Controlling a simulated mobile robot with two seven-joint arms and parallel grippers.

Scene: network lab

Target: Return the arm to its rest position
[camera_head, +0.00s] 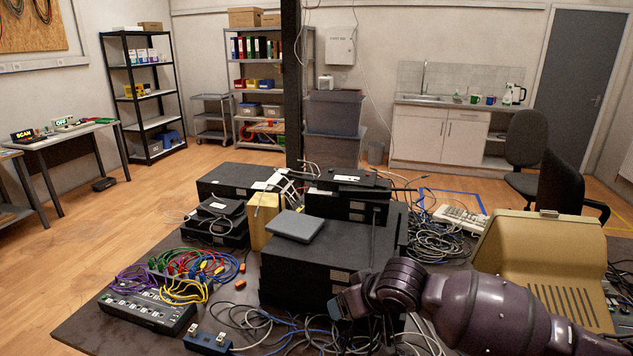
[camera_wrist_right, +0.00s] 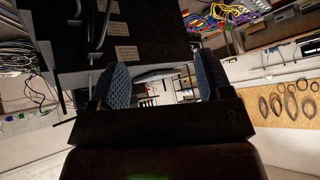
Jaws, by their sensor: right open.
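My right arm (camera_head: 470,305) comes in from the lower right of the head view, dark purple. Its gripper (camera_head: 342,304) is in front of the large black box, near its lower right part. In the right wrist view the gripper (camera_wrist_right: 162,80) has its two textured pads well apart, with nothing held between them. The picture there is tilted and shows the black box's labelled face close beyond the left finger. Whether the gripper touches the box I cannot tell. My left gripper is not in view.
The table (camera_head: 95,325) carries stacked black boxes (camera_head: 320,262), a grey flat device (camera_head: 295,226), a switch with coloured cables (camera_head: 148,311), and a beige monitor (camera_head: 540,258) near my right arm. Loose cables (camera_head: 435,240) lie around the boxes. The table's front left corner is clear.

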